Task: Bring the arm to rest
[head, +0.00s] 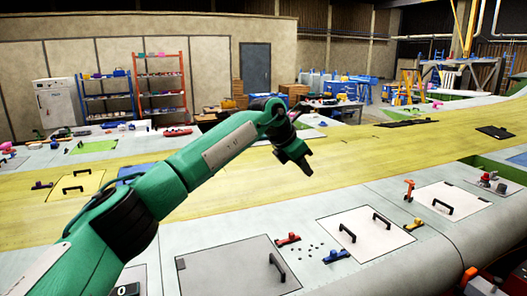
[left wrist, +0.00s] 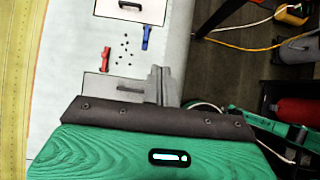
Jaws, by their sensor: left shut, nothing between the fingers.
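My left arm, green with black joints, reaches from the lower left to the middle of the head view. My left gripper (head: 305,168) hangs at its end, pointing down above the wing surface (head: 345,185). It is shut and empty. In the left wrist view the gripper (left wrist: 160,75) shows as grey fingers closed together, above a grey panel with a dark handle. My right gripper is in neither view.
White panels with black handles (head: 348,238) lie on the wing. Near them are a red clamp (head: 287,239), a blue clamp (head: 336,256) and several small dark bits. Shelves (head: 161,88) stand at the back. A yellow cable (left wrist: 245,46) lies on the floor.

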